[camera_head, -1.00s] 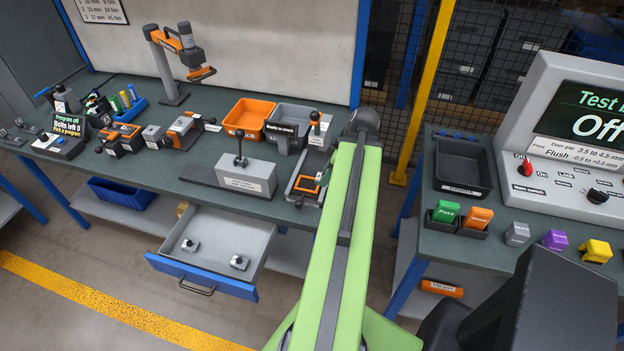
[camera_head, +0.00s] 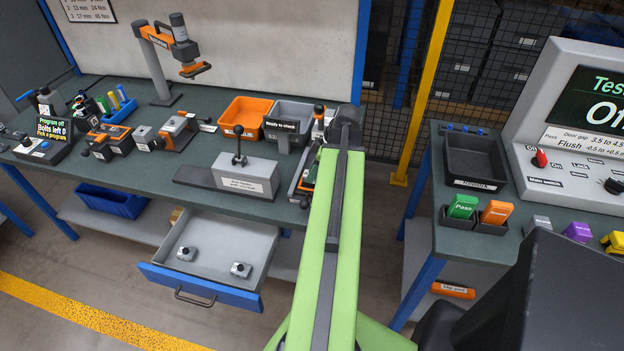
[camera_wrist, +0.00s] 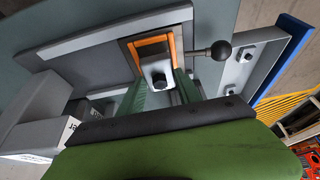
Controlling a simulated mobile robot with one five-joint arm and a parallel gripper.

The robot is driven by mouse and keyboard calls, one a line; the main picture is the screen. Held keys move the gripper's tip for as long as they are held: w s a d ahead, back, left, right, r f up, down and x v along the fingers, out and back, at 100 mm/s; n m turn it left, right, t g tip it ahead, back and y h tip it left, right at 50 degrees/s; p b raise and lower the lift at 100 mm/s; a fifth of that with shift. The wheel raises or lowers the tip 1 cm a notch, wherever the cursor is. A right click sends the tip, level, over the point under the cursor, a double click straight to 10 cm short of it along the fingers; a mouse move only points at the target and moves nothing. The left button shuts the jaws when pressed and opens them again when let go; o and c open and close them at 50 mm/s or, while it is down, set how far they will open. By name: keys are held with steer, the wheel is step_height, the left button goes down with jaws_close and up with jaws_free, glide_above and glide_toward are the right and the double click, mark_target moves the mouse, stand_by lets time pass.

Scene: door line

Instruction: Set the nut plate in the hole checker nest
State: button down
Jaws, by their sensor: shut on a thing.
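The nut plate (camera_wrist: 158,76), a pale plate with a dark nut in its middle, shows in the wrist view. My gripper (camera_wrist: 163,90) is shut on it, with one green finger on each side. The hole checker nest (camera_wrist: 153,43), an orange frame on a grey base, lies right behind the plate in that view. The plate overlaps the frame's near part; I cannot tell whether it is above the frame or resting in it. In the head view my arm hides the gripper, the plate and most of the checker at the bench's right end.
The open drawer (camera_head: 217,250) below the bench holds two more nut plates. A grey block with a ball-topped lever (camera_head: 245,178) stands left of the checker. Orange (camera_head: 247,112) and grey bins stand behind. A second bench (camera_head: 450,238) is at the right, across a gap.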

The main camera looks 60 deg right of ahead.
step_height(320, 180, down, 3)
steer(key=shift+w+d+b, duration=0.1)
steer(key=shift+d+b, duration=0.05)
steer(key=shift+b, duration=0.55)
steer(key=shift+r, duration=0.3)
steer(key=shift+f, duration=0.15)
steer(key=c, duration=0.8)
jaws_free()
steer(key=shift+c, duration=0.2)
steer(key=shift+r+p, duration=0.4)
steer(key=shift+p, duration=0.1)
steer(key=p+v, duration=1)
steer(key=v, duration=0.1)
steer(key=shift+r, duration=0.2)
